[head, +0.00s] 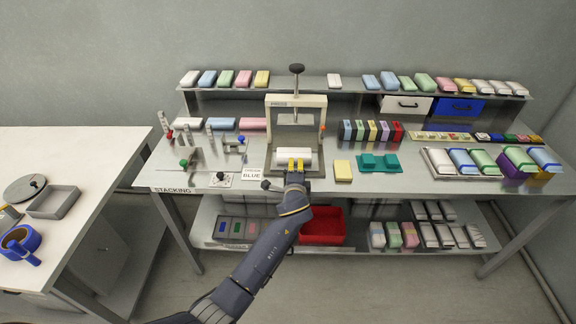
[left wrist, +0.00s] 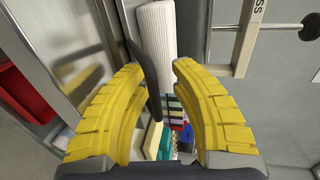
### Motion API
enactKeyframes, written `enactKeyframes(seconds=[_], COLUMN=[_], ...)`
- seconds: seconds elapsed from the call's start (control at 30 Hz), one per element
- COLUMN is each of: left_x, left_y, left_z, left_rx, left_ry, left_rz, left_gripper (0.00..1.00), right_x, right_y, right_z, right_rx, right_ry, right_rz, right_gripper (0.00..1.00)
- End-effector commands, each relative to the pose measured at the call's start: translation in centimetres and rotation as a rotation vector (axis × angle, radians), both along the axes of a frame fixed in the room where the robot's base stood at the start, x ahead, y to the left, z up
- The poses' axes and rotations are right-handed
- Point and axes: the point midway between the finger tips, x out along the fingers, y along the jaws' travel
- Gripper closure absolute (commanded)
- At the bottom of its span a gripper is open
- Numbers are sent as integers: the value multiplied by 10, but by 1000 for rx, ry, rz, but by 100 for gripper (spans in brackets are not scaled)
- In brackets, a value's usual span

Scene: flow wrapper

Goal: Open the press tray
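The press (head: 322,118) is a cream frame with a black knob on top, standing near the middle of the steel bench. Its metal tray (head: 318,173) lies at the foot of the frame, with a white ribbed block (head: 282,157) on it. The block also shows in the left wrist view (left wrist: 157,35). My left gripper (head: 296,163) is at the front of the tray, and its yellow fingers partly hide tray and block. In the left wrist view its fingers (left wrist: 155,85) are spread, with a dark bar (left wrist: 146,80) between them; contact cannot be told. My right gripper is not in view.
A "BLUE" card (head: 252,173) stands left of the press. A yellow block (head: 343,171) and a green fixture (head: 380,163) lie to its right. Colored packs line the back shelf (head: 350,88). A red bin (head: 322,227) sits on the lower shelf.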

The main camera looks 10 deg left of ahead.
Motion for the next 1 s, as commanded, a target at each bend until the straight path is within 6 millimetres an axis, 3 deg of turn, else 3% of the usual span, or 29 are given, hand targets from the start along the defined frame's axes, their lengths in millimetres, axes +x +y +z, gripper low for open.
enactKeyframes(seconds=[0.2,0.47,1.0], left_x=[0,-9,-93], left_y=[1,0,-8], left_z=[0,2,20], left_rx=[0,-1,-3], left_ry=[0,0,1], left_rz=[1,0,0], left_gripper=[69,69,69], right_x=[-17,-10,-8], right_y=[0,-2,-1], right_z=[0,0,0], right_rx=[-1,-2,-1], right_ry=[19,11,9], right_rz=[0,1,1], right_gripper=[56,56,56])
